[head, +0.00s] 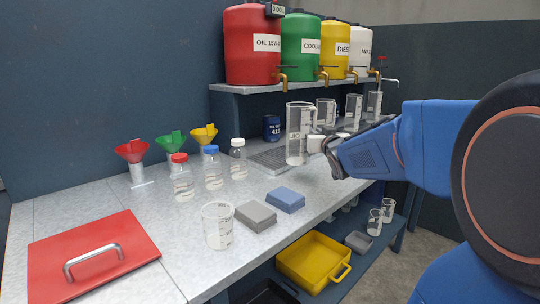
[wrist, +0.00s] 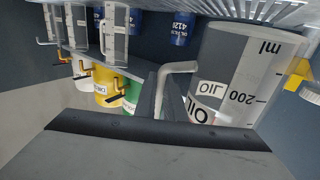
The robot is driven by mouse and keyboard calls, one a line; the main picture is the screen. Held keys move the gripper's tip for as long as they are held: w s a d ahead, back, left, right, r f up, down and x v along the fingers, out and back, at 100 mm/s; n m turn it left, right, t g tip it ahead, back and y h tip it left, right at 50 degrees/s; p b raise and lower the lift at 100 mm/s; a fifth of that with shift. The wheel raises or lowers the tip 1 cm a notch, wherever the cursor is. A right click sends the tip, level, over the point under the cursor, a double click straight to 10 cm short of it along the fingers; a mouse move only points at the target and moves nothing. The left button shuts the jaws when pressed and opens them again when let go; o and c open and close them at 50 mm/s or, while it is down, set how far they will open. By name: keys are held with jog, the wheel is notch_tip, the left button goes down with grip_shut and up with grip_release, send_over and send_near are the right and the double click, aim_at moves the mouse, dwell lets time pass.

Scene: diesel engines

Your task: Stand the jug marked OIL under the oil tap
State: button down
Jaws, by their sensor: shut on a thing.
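The clear measuring jug marked OIL (head: 297,140) is upright in my gripper (head: 322,144). In the wrist view, which looks upside down, the jug (wrist: 240,70) shows its OIL label and ml scale, and the jaws are shut on its handle. The red oil tank (head: 249,52) stands on the shelf, with its brass oil tap (head: 282,82) at the front. In the head view the jug is below and slightly right of this tap, over the slotted drip tray (head: 262,160). I cannot tell whether its base touches the tray.
Other clear jugs (head: 354,108) stand behind and right of the held jug. Green (head: 301,58), yellow (head: 335,35) and white tanks share the shelf (head: 235,88). Capped bottles (head: 238,160) stand left of the tray.

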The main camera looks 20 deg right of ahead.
jog(key=shift+w+a, duration=0.15)
jog(key=shift+w, duration=0.1)
jog(key=shift+f+x, duration=0.6)
jog(key=shift+x, duration=2.3)
jog(key=shift+f+x, duration=0.55)
jog(key=shift+x, duration=2.3)
jog(key=shift+f+x, duration=0.6)
jog(key=shift+x, duration=2.3)
jog(key=c, duration=1.8)
grip_release()
jog(key=shift+f, duration=0.15)
jog(key=shift+c, duration=0.2)
jog(key=shift+s+a, duration=0.1)
jog(key=shift+s, duration=0.1)
jog(key=v, duration=1.1)
jog(key=shift+s, duration=0.3)
